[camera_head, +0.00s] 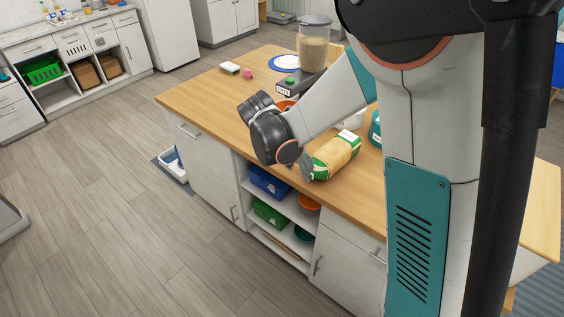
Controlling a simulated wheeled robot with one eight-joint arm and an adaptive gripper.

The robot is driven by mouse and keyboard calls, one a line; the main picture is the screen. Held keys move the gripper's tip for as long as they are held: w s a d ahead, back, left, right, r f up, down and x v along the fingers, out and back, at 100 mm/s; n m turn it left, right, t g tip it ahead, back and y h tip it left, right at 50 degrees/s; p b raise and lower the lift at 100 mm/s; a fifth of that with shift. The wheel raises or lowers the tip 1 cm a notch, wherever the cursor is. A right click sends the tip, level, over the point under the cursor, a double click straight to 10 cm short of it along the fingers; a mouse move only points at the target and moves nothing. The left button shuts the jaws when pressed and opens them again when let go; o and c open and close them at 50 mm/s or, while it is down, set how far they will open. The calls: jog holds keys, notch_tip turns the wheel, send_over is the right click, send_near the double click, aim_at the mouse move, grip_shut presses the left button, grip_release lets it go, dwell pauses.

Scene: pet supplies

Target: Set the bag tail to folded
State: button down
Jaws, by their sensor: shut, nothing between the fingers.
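The bag (335,156), beige with green and white bands, lies on its side on the wooden counter, close to the front edge. A small grey piece (306,167) at its left end looks like the tail. It sticks out toward the counter edge, and its fold is too small to make out. My gripper (255,103), dark and ribbed, is at the end of my arm, to the left of the bag and above the counter. It is shut and empty, apart from the bag. My wrist is close to the tail in the picture; I cannot tell the gap in depth.
On the counter (205,91) stand a clear-topped food container (313,48), a blue-rimmed plate (285,62), a white-and-green block (229,68) and a pink item (248,73). Shelves below hold a blue bin (268,182) and a green bin (269,213). The counter's left end is mostly clear.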

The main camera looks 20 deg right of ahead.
jog(key=shift+w+d+r, duration=0.15)
jog(key=shift+w+d, duration=0.15)
jog(key=shift+d, duration=0.1)
jog(key=shift+d+r, duration=0.1)
jog(key=shift+d, duration=0.05)
jog(key=shift+w+d+f+g+y+b, duration=0.1)
jog(key=shift+w+d+g+y+b, duration=0.4)
jog(key=shift+w+d, duration=1.25)
jog(key=shift+w+d+f+g+y+b, duration=0.2)
jog(key=shift+w+d+y, duration=0.65)
jog(key=shift+d, duration=1.85)
jog(key=shift+w+d+g+y+b, duration=0.1)
jog(key=shift+w+d+g+y, duration=0.45)
jog(key=shift+w+d, duration=1.2)
jog(key=shift+s+d, duration=0.4)
jog(key=shift+s, duration=0.05)
